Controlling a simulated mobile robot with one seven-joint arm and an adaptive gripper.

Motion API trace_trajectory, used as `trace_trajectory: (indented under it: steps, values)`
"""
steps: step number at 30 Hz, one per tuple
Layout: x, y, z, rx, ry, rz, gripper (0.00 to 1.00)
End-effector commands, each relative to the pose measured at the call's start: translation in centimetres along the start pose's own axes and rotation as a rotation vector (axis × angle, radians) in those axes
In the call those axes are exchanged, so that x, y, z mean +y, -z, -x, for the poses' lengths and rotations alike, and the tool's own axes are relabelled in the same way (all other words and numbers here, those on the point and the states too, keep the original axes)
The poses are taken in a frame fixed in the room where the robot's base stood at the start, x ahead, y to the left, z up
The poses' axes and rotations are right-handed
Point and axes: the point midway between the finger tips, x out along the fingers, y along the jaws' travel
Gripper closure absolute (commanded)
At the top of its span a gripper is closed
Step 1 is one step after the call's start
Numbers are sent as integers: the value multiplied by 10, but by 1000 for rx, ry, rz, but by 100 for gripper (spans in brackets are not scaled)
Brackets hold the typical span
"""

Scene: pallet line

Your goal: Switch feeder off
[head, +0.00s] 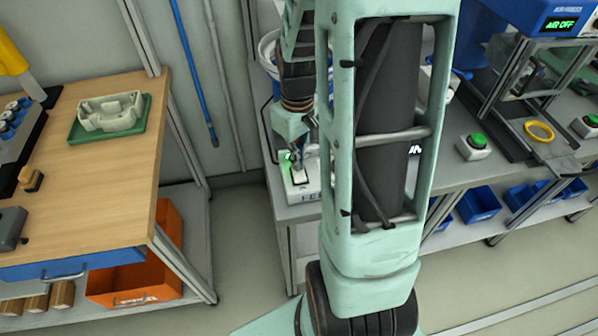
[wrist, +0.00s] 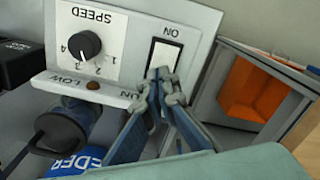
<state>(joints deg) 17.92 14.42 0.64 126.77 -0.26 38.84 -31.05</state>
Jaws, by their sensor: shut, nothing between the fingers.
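The feeder's control box (head: 301,193) stands on the bench behind my arm in the head view, partly hidden by it. In the wrist view its pale panel (wrist: 128,48) carries a white rocker switch (wrist: 163,54) in a dark frame, with the word ON beside one end. My gripper (wrist: 160,76) is shut and empty. Its fingertips are at the end of the rocker away from the ON label; I cannot tell if they touch it. In the head view my gripper (head: 297,161) points down at the box. A green glow (head: 287,156) shows beside it.
An orange bin (wrist: 255,88) lies to the right in the wrist view. A wooden table (head: 105,190) stands left, and a green button box (head: 474,146) right.

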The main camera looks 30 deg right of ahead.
Motion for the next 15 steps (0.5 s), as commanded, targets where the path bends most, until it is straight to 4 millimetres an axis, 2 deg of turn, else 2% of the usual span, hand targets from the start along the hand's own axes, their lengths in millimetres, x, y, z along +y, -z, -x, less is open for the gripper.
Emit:
trace_trajectory:
  steps: [11,15]
  values:
    - [0,0,-7,-1,0,0,100]
    - [0,0,-3,-1,0,0,100]
